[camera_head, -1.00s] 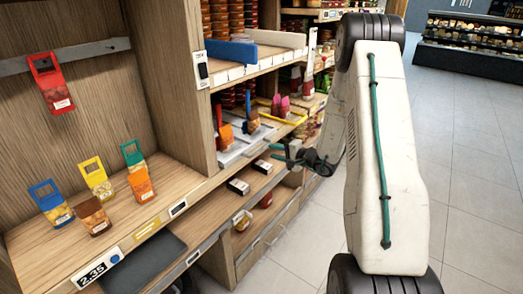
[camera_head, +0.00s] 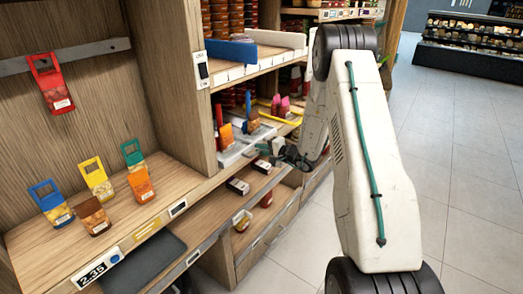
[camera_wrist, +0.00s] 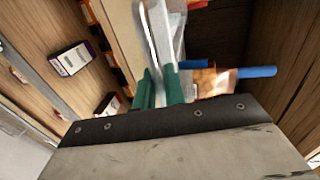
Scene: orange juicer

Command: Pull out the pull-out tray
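The pull-out tray (camera_head: 233,155) is a pale grey tray on the middle shelf, with small packs standing on it in the head view. My gripper (camera_head: 279,147) is at the right front end of this shelf, close to the tray. In the wrist view my gripper's two green fingers (camera_wrist: 160,90) are close together, with a pale rim (camera_wrist: 157,50) running between or just beyond them. I cannot tell whether the fingers touch or clamp this rim. The tray's right part is partly hidden by my gripper and packs.
The lower shelf holds small dark boxes (camera_head: 238,186). A blue-ended tray (camera_head: 231,51) sits on the shelf above. A wooden upright (camera_head: 180,85) stands left of the tray. The tiled floor (camera_head: 465,200) in front is clear.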

